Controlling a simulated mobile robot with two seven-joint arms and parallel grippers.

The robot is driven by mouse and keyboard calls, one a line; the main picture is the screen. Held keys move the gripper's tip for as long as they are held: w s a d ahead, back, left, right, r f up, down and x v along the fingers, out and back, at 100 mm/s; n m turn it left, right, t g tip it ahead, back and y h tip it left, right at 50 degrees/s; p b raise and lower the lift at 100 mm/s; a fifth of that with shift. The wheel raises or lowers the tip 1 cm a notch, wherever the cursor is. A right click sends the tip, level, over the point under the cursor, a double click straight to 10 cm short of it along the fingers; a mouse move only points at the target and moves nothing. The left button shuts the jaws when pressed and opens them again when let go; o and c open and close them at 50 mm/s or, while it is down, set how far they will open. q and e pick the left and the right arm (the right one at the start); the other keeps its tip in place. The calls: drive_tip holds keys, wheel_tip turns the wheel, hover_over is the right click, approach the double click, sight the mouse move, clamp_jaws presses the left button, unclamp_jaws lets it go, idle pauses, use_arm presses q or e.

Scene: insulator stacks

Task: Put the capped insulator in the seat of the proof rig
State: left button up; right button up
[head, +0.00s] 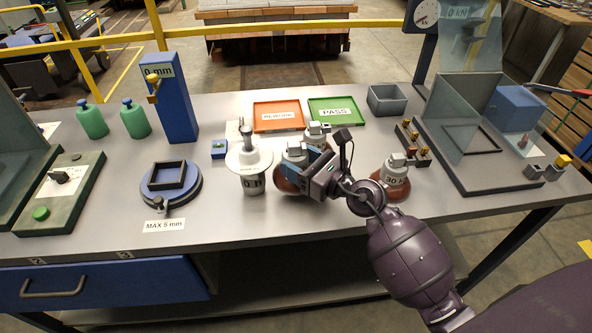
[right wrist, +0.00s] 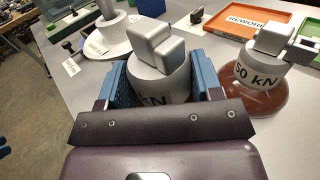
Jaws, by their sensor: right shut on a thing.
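My right gripper (head: 302,160) is shut on the grey metal cap of a brown-skirted insulator (head: 287,184). In the right wrist view the blue fingers flank this cap (right wrist: 160,75), whose label is partly covered and ends in "KN". I cannot tell whether its skirt touches the table. A second brown insulator, marked 50 kN (right wrist: 260,72), stands just behind it. A third brown one, marked 30 (head: 395,180), stands right of the gripper. A white-disc insulator (head: 248,160) stands to the left. The proof rig (head: 480,130), with clear shield panels and a square frame, is at right. My left gripper is out of view.
An orange REWORK tray (head: 278,116), a green PASS tray (head: 334,112) and a grey bin (head: 387,98) lie behind. A blue gauge post (head: 178,105) and a round blue stand (head: 170,187) are at left. Small brass-topped pieces (head: 413,142) stand near the rig. The front right table is clear.

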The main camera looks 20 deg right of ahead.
drive_tip(key=shift+w+a+r, duration=0.15)
drive_tip(key=shift+w+r, duration=0.05)
drive_tip(key=shift+w, duration=0.05)
wheel_tip(320, 180, down, 4)
drive_tip(key=shift+w+r+b, duration=0.1)
drive_tip(key=shift+r+b, duration=0.15)
drive_tip(key=shift+b, duration=0.65)
drive_tip(key=shift+f, duration=0.25)
drive_tip(key=shift+w+r, duration=0.1)
drive_tip(key=shift+r, duration=0.15)
drive_tip(key=o, duration=1.6)
drive_tip(key=shift+f, duration=0.3)
